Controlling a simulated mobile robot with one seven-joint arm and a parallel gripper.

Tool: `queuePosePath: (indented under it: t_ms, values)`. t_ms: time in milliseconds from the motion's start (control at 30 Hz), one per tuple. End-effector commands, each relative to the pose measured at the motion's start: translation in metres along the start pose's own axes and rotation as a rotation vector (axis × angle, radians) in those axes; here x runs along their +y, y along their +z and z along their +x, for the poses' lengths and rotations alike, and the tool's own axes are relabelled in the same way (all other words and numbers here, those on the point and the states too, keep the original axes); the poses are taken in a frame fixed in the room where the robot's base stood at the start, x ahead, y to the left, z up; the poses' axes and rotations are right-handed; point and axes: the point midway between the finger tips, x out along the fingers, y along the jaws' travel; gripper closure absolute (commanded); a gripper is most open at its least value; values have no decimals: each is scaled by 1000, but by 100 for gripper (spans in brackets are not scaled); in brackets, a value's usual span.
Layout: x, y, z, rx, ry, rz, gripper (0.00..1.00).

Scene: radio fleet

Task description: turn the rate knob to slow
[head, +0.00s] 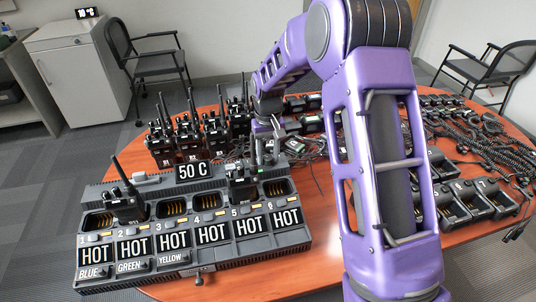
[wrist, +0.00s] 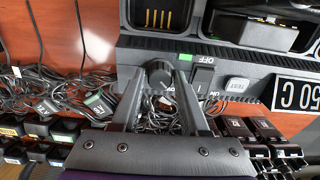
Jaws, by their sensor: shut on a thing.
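The rate knob (wrist: 160,73) is a small dark round knob on the grey back panel of the charger, near the top middle of the wrist view. My gripper (wrist: 160,80) reaches it from below, with one finger on each side, and is shut on it. The direction of the knob's pointer and any slow mark are too small to read. In the head view my gripper (head: 266,150) is at the back right of the long charger (head: 240,252), and the knob is hidden there.
Beside the knob are a green mark (wrist: 185,57), an OFF switch (wrist: 203,75) and a white TEST button (wrist: 237,83). A "50 C" display (head: 192,170) stands on the charger. Radios (head: 190,140) stand behind it, and loose cables (wrist: 50,100) lie near my gripper.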

Motion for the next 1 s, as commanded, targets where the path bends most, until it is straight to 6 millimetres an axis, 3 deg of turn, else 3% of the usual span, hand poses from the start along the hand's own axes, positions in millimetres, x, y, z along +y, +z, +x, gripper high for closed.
queuePosePath:
  t_ms: [33, 67, 233, 533, 667, 1000]
  values:
    - [0, 0, -1, 2, 0, -2, 100]
    - [0, 0, -1, 2, 0, -2, 54]
    - [0, 0, 0, 1, 0, -1, 26]
    - [0, 0, -2, 1, 0, 0, 26]
    - [0, -1, -13, 3, 0, 1, 26]
    - [0, -1, -91, 5, 1, 0, 26]
